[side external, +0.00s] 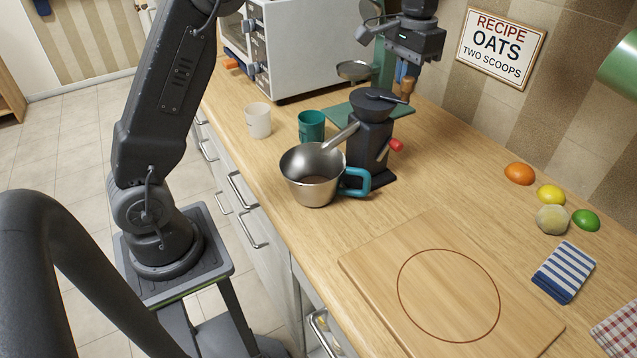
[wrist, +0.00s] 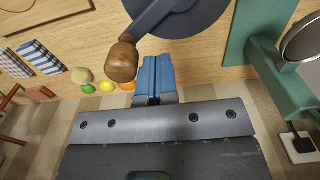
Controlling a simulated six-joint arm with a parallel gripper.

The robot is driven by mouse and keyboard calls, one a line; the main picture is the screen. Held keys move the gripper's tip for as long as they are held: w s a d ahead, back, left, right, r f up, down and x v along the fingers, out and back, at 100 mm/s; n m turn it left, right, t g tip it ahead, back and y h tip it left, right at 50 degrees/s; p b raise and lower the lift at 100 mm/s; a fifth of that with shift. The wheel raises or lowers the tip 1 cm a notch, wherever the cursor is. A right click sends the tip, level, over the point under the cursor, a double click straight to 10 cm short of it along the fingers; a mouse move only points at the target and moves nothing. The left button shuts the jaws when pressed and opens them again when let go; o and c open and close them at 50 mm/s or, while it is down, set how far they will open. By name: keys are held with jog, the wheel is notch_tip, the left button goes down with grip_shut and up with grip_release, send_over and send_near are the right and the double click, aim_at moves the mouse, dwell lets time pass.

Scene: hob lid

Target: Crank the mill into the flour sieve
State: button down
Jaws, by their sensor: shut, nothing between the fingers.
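The dark mill (side external: 369,150) stands upright on the counter, with a round top, a wooden crank knob (side external: 407,88) and a red-tipped side handle (side external: 395,145). Its metal chute (side external: 340,138) slants down to the left over the flour sieve (side external: 312,190). The sieve is a metal cup with a teal handle (side external: 356,182); its inside looks brownish, but its contents are unclear. My gripper (side external: 402,74) is above the mill, its blue fingers shut and empty near the knob. In the wrist view the knob (wrist: 122,60) is just left of my fingers (wrist: 152,78), apparently not held.
A white cup (side external: 258,121) and a teal cup (side external: 311,125) stand behind the sieve. A green stand with a metal pan (side external: 355,70) is behind the mill. A wooden board (side external: 370,268) lies in front. Fruit, including an orange (side external: 519,173), and a striped cloth (side external: 564,272) are at right.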

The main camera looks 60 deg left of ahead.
jog(key=shift+r, duration=0.1)
notch_tip(320, 180, up, 8)
dwell(0.8)
jog(key=shift+a, duration=0.1)
jog(key=s+d+r+t, duration=0.1)
jog(key=s+d+t, duration=0.15)
jog(key=s, duration=1.15)
jog(key=s+f+t, duration=0.3)
jog(key=s+f, duration=0.7)
jog(key=s, duration=0.5)
jog(key=shift+f, duration=0.25)
